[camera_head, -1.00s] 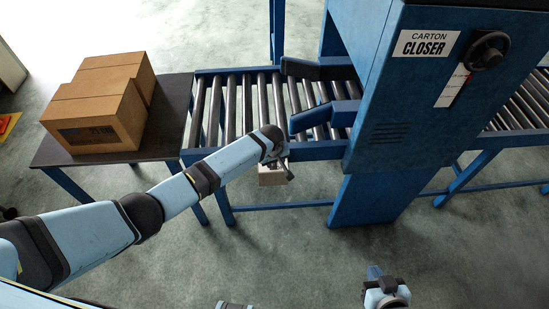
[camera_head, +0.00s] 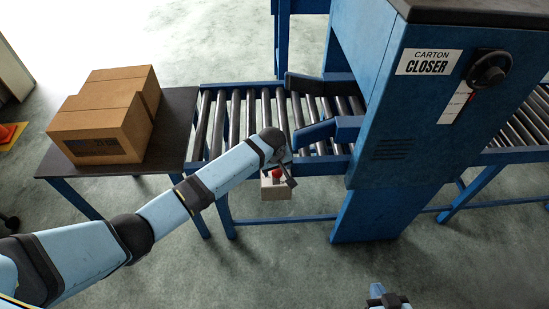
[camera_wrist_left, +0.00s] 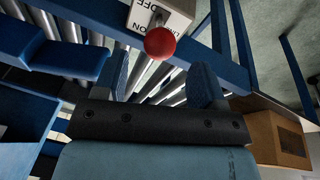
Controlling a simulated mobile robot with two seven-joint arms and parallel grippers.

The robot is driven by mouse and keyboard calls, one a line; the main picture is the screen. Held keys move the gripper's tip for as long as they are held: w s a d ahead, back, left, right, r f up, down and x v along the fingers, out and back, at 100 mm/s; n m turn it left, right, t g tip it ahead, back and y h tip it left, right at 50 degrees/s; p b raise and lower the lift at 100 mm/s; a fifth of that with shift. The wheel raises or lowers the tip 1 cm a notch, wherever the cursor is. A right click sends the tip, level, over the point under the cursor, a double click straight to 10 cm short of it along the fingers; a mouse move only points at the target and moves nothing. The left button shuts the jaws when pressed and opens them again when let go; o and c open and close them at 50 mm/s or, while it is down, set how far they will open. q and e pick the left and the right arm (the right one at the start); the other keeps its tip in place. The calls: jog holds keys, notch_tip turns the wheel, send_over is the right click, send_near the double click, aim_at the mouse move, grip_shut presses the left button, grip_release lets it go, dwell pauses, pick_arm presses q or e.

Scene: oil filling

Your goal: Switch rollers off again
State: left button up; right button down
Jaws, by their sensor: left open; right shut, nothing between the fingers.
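A pale switch box (camera_head: 277,191) with a red knob (camera_head: 276,174) hangs at the front edge of the roller conveyor (camera_head: 238,120). My left gripper (camera_head: 289,174) is just beside the box in the head view. In the left wrist view the red knob (camera_wrist_left: 160,43) on its lever lies ahead of the left gripper (camera_wrist_left: 162,82). Its fingers are open, apart and empty, one on each side below the knob. The letters OFF and ON show on the box, partly covered by the lever. My right gripper (camera_head: 378,291) is shut at the bottom edge, mostly cut off.
The blue carton closer (camera_head: 400,130) stands over the rollers at right, with a black dial (camera_head: 489,69). Brown cartons (camera_head: 98,128) sit on a dark table (camera_head: 176,125) at left. The visible rollers are empty. The floor in front is clear.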

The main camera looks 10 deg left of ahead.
pick_arm(q)
jog(key=v, duration=0.6)
jog(key=shift+r, duration=0.25)
jog(key=shift+s, duration=0.1)
jog(key=s+f+m+t+h, duration=0.35)
jog(key=s+f, duration=0.55)
jog(key=s, duration=0.5)
jog(key=s+a+r+m+t, duration=0.1)
jog(key=s+a+m+t, duration=0.1)
jog(key=s, duration=0.5)
jog(key=s+a+m+t, duration=0.2)
jog(key=s+a, duration=0.3)
jog(key=s, duration=0.3)
jog(key=shift+s+r+m+t, duration=0.3)
jog(key=shift+r+m+t, duration=0.1)
jog(key=shift+m, duration=0.35)
jog(key=shift+a+y, duration=0.1)
jog(key=shift+y, duration=0.15)
